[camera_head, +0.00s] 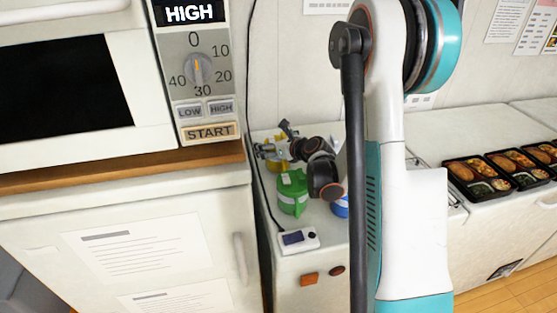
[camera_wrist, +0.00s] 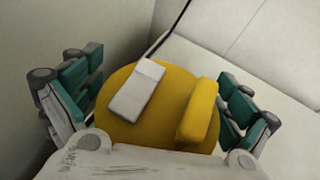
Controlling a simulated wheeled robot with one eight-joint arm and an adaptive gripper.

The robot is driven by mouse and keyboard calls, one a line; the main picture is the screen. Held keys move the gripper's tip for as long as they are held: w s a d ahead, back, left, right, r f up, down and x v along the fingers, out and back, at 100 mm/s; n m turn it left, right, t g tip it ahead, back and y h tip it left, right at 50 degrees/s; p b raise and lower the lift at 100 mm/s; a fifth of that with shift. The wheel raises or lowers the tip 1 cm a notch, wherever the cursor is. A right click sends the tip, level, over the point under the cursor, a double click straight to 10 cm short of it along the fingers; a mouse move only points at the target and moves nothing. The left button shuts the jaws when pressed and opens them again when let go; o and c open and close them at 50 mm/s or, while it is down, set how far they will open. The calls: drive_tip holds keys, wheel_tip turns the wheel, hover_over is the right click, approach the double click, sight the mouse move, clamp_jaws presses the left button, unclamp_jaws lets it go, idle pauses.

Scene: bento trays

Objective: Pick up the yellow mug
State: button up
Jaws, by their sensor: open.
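The yellow mug (camera_wrist: 163,112) fills the middle of the wrist view, seen from above, with a pale rectangular piece on its top and its handle (camera_wrist: 201,112) on the right. My gripper (camera_wrist: 160,100) is open, with one teal-and-grey finger on each side of the mug. Whether the fingers touch it, I cannot tell. In the head view the mug (camera_head: 281,165) shows only as a small yellow patch on the counter, mostly hidden by my gripper (camera_head: 272,151) and the green mug.
A green mug (camera_head: 292,192) stands just in front of the yellow one. A blue mug (camera_head: 340,207) is partly hidden behind my arm. A white device (camera_head: 298,241) lies at the counter's front edge. A microwave (camera_head: 90,90) is at left; bento trays (camera_head: 480,175) are at right.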

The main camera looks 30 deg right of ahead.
drive_tip(key=c, duration=1.6)
drive_tip(key=shift+c, duration=0.4)
